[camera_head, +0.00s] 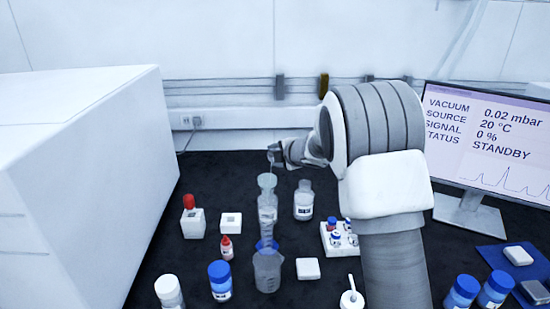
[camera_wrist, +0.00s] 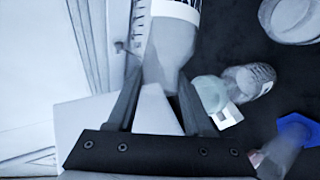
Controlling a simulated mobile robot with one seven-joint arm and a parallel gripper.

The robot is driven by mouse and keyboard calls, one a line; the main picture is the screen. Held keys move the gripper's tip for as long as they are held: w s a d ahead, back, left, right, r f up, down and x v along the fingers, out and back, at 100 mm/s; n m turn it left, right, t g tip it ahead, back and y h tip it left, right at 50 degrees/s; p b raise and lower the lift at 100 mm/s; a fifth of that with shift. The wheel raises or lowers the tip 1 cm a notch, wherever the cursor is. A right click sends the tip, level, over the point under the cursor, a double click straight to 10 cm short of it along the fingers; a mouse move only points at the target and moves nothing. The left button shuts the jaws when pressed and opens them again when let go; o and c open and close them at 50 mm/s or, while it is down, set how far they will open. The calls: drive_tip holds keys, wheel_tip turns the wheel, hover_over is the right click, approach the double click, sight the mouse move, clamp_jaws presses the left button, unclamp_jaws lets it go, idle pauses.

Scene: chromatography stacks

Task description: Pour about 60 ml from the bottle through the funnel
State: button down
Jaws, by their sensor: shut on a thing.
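My gripper (camera_head: 278,155) is raised above the funnel at the back middle. In the wrist view, my gripper (camera_wrist: 158,105) is shut on a clear grey bottle (camera_wrist: 170,45) with a banded label; little of it shows in the head view. The pale funnel (camera_head: 266,181) sits at the top of a clear upright vessel (camera_head: 267,208) with a blue base (camera_head: 266,244). Whether liquid is flowing is too small to tell. A clear beaker (camera_head: 267,272) stands in front of the blue base.
A labelled clear bottle (camera_head: 304,203) stands just right of the funnel. Red-capped and blue-capped bottles, a white vial rack (camera_head: 338,240) and a white tile (camera_head: 308,268) stand around. A large white box (camera_head: 75,190) bounds the left; a monitor (camera_head: 490,140) stands right.

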drive_tip(key=shift+b, duration=1.05)
drive_tip(key=shift+s+r+n+t+b, duration=0.1)
drive_tip(key=shift+n+t+b, duration=0.2)
drive_tip(key=shift+b, duration=0.6)
drive_tip(key=shift+r+p, duration=0.15)
drive_tip(key=shift+p, duration=0.25)
drive_tip(key=shift+r+p, duration=0.15)
drive_tip(key=shift+p, duration=1.4)
drive_tip(key=m+g+p, duration=0.1)
drive_tip(key=p, duration=0.4)
drive_tip(key=shift+w+d+r+p, duration=0.1)
drive_tip(key=shift+w+r+p, duration=0.1)
drive_tip(key=shift+p, duration=0.1)
drive_tip(key=shift+f+p, duration=0.2)
drive_tip(key=shift+p, duration=0.2)
drive_tip(key=shift+r+p, duration=0.1)
drive_tip(key=shift+p, duration=0.25)
